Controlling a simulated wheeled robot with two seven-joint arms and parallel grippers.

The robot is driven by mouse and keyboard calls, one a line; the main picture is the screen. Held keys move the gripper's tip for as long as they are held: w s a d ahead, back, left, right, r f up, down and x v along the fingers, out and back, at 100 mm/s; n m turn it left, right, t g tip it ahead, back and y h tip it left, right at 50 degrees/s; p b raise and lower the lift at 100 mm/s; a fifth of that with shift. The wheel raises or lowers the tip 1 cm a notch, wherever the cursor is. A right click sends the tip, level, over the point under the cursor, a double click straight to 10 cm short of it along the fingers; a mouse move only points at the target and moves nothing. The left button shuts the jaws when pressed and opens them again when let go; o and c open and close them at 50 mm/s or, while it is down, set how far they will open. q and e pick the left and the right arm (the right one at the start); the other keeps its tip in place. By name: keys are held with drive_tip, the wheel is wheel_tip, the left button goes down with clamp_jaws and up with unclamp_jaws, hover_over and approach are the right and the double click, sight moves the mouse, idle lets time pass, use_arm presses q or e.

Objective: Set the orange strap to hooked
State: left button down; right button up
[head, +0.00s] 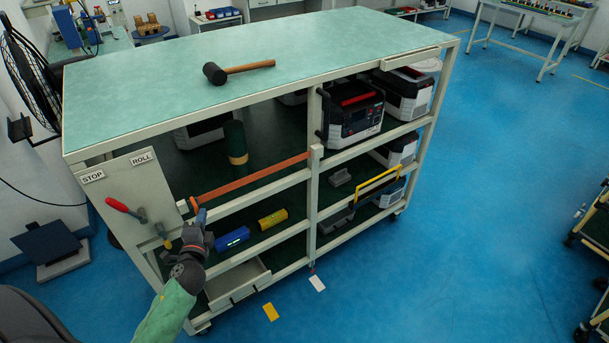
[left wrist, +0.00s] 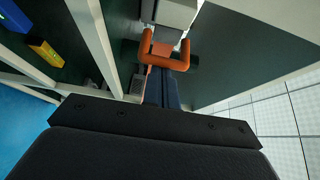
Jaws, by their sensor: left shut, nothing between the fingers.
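The orange strap (head: 250,180) stretches across the front of the left bay, from the middle post to near the left front post. Its left end sits by a small pale block (head: 183,206). In the left wrist view the strap end shows as an orange U-shaped loop (left wrist: 148,52) beside a pale block (left wrist: 177,12). Whether the loop is caught on a hook cannot be told. My left gripper (head: 201,214) is at the strap's left end, shut and empty. Its dark fingers (left wrist: 163,88) reach the loop; whether they touch it is unclear. My right gripper is not in view.
A blue box (head: 232,238) and a yellow one (head: 272,219) lie on the shelf near my gripper. An open drawer (head: 238,284) sits below. A mallet (head: 238,70) lies on top.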

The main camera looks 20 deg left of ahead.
use_arm(q)
drive_tip(key=shift+s+a, duration=0.85)
drive_tip(key=shift+s, duration=0.2)
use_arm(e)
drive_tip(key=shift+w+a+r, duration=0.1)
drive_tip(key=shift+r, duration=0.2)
